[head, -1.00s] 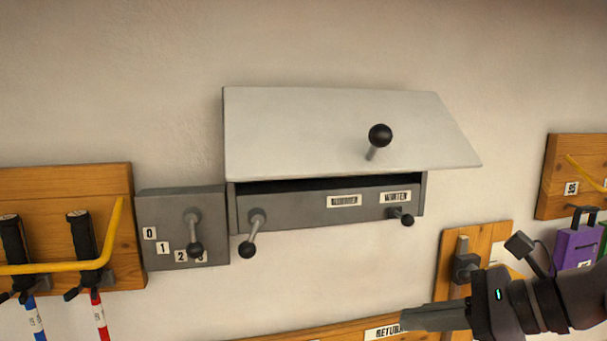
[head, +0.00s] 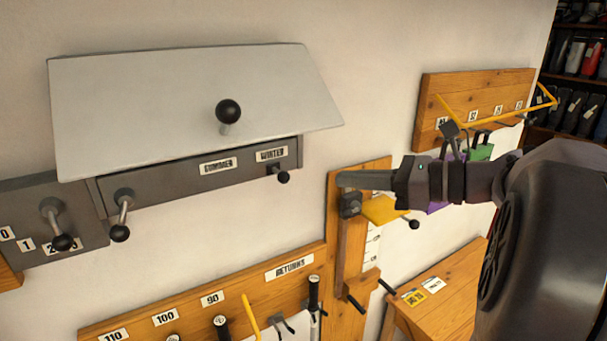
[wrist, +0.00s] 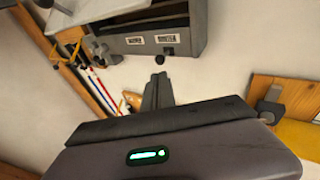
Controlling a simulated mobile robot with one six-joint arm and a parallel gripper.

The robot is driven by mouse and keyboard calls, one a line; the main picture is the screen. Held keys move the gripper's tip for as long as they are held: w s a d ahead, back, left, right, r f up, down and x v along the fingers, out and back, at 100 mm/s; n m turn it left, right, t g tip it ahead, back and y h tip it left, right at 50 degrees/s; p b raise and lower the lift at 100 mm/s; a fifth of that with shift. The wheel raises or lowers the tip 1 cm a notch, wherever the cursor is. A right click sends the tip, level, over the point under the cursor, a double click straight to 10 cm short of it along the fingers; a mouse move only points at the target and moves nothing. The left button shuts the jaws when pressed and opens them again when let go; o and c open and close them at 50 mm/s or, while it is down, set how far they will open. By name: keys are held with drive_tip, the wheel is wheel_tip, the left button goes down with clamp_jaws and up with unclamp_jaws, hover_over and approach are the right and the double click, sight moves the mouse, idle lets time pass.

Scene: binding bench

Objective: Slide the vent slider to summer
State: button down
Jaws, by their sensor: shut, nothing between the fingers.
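The vent box (head: 190,185) is a grey wall unit under a pale sloping hood (head: 190,105). Its front carries a SUMMER label (head: 217,165) and, to the right, a WINTER label (head: 271,155). A small dark slider knob (head: 283,177) sticks out just below the WINTER label. In the wrist view the knob (wrist: 168,51) sits under the right-hand label, beyond my fingertips. My gripper (head: 342,180) is shut and empty, right of the knob at about its height in the head view, and apart from it. The wrist view shows the closed fingers (wrist: 158,92).
A ball-ended lever (head: 121,216) hangs at the box's left end, and a ball handle (head: 228,112) sticks out from the hood. A numbered dial plate (head: 50,235) is further left. A wooden post (head: 345,260) stands behind my gripper; a RETURNS rack (head: 225,300) runs below.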

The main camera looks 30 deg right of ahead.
sight(288, 179)
drive_tip(key=p+x, duration=0.2)
drive_tip(key=x, duration=0.7)
drive_tip(key=shift+w+a, duration=0.15)
drive_tip(key=shift+w, duration=0.1)
drive_tip(key=shift+a+f, duration=0.1)
drive_tip(key=shift+a, duration=0.1)
drive_tip(key=a+b, duration=0.1)
drive_tip(key=a, duration=1)
drive_tip(key=shift+s+b, duration=0.35)
drive_tip(key=shift+b, duration=0.05)
drive_tip(key=shift+d, duration=0.1)
